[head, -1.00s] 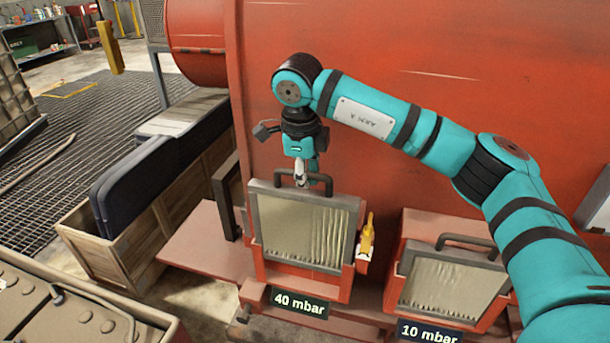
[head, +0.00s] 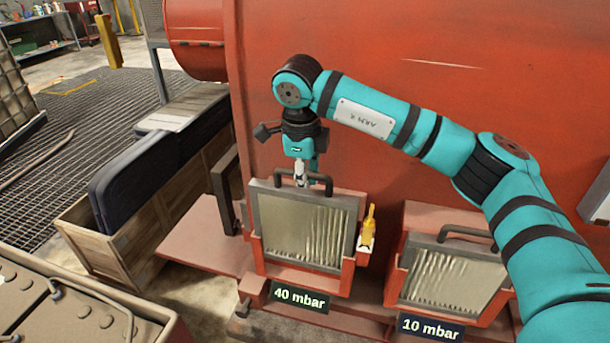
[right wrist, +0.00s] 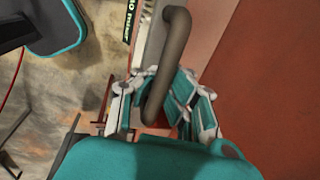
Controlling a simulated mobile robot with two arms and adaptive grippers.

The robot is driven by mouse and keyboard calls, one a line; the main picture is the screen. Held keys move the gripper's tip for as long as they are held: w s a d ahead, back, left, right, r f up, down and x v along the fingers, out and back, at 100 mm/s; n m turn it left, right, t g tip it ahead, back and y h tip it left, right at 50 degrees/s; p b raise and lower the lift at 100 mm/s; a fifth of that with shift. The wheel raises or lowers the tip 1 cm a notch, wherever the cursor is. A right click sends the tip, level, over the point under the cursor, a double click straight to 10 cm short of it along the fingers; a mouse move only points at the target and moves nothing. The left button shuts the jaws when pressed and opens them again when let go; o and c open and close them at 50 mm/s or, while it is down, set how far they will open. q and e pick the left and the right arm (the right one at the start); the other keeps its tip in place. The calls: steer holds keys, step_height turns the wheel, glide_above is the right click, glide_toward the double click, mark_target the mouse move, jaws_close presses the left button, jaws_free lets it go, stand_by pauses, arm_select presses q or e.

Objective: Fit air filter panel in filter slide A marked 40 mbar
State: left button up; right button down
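The air filter panel (head: 304,229), grey-framed with pale pleats, stands upright in the red filter slide marked 40 mbar (head: 254,258), at least partly between its sides. Its lower edge is hidden behind the slide's front lip, so I cannot tell if it is fully seated. My right gripper (head: 300,180) is shut on the panel's dark handle (head: 327,180) from above. In the right wrist view the fingers (right wrist: 160,105) lie on both sides of the handle (right wrist: 176,45). A yellow lever (head: 369,226) stands upright at the slide's right side. My left gripper is out of view.
A second slide marked 10 mbar (head: 430,328) with its own panel (head: 452,281) stands to the right, below my right arm. A wooden crate (head: 103,232) with dark padded panels (head: 135,180) is at left. The red housing (head: 420,120) rises close behind.

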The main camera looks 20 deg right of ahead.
steer(key=shift+f+b, duration=2.35)
steer(key=shift+f, duration=1)
steer(key=c, duration=1.4)
jaws_free()
step_height(320, 180, up, 12)
glide_above(305, 202)
steer(key=shift+s+a, duration=0.15)
steer(key=shift+a, duration=0.25)
steer(key=shift+f, duration=0.1)
